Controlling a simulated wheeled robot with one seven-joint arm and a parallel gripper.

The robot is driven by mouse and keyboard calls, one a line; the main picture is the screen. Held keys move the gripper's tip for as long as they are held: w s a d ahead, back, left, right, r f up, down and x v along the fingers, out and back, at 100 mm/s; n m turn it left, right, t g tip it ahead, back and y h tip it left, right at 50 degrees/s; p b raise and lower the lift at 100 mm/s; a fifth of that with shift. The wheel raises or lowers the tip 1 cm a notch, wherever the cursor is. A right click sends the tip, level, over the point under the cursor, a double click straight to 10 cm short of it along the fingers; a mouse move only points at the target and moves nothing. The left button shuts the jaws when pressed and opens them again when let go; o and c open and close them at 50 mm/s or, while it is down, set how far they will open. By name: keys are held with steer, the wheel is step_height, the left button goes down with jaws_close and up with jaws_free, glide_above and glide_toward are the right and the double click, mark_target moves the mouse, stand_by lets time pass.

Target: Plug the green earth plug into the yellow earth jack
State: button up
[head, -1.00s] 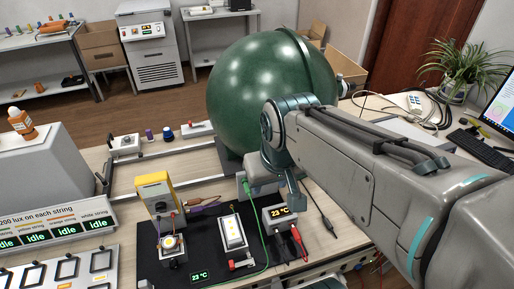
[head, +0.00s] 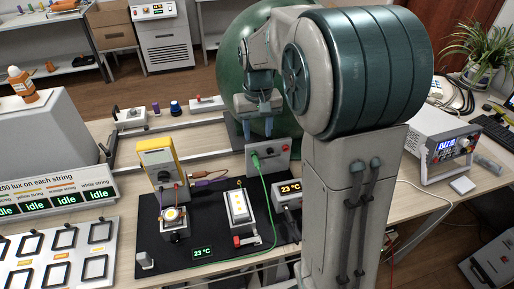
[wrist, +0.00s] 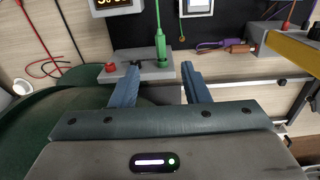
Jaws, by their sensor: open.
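The green plug (head: 255,160) stands at the front of a small grey box (head: 282,165), with a green cable running from it toward the mat's front edge. It also shows in the wrist view (wrist: 160,46), its lower end at the box beside a red and a black socket. I cannot tell how deep it sits. A small yellow piece (wrist: 182,38), possibly the yellow jack, shows at the end of the white-topped lamp box; it also shows in the head view (head: 240,184). My gripper (head: 258,132) is open and empty behind and above the grey box. Its fingers (wrist: 160,79) lie apart from the plug.
The large green sphere (head: 235,75) stands close behind my gripper. Red and black leads lie near the display in the wrist view.

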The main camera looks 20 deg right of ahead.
mark_target(258, 164)
step_height(258, 164, down, 12)
steer(key=shift+f, duration=0.1)
steer(key=shift+c, duration=0.3)
jaws_close()
